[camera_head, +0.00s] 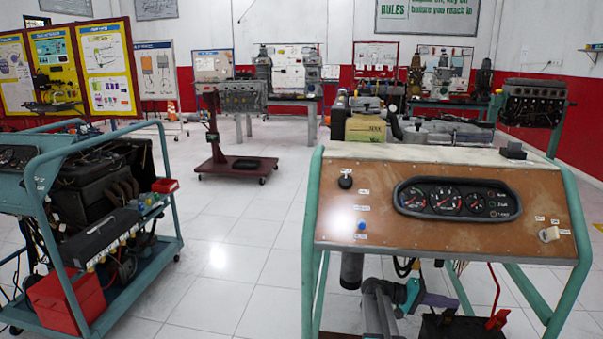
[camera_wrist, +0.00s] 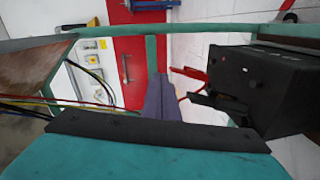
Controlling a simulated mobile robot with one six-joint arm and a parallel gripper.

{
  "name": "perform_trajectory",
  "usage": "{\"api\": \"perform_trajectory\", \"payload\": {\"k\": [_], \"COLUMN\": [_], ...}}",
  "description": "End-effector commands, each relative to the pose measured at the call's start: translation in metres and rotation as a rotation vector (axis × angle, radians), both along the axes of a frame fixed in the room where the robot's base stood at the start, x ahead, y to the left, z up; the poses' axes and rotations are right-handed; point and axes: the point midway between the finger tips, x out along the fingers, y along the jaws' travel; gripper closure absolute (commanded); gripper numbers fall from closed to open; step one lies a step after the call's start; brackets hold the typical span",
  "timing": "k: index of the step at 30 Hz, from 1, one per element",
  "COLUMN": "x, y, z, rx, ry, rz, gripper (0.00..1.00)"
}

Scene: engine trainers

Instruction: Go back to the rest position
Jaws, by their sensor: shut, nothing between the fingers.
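My gripper (camera_wrist: 163,80) shows in the wrist view as purple fingers beyond a teal and black body. The fingers are shut together and hold nothing. A black box with a red lever or clamp (camera_wrist: 190,74) stands to the right of the fingers, and I see no contact. In the head view my gripper (camera_head: 452,301) is low, under the front panel of the engine trainer (camera_head: 335,215). It points right, towards the black box (camera_head: 450,326) and the red part (camera_head: 497,320).
The trainer's green tubular legs (camera_head: 309,270) stand on both sides of my arm, with its panel above. Several wires (camera_wrist: 85,75) hang left of the fingers in the wrist view. A blue trolley with an engine (camera_head: 165,215) stands left. The tiled floor (camera_head: 235,265) between is clear.

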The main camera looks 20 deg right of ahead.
Motion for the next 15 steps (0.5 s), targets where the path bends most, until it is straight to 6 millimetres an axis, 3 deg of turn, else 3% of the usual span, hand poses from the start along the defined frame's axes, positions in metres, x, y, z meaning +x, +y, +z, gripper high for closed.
{"api": "perform_trajectory", "payload": {"k": [1, 7, 15], "x": [0.007, 0.023, 0.012], "y": [0.021, 0.094, 0.201], "z": [-0.003, -0.047, -0.109], "rx": [0.031, 0.17, 0.402], "ry": [0.01, 0.038, 0.095], "rz": [0.028, 0.113, 0.207], "gripper": [1.0, 1.0, 1.0]}}
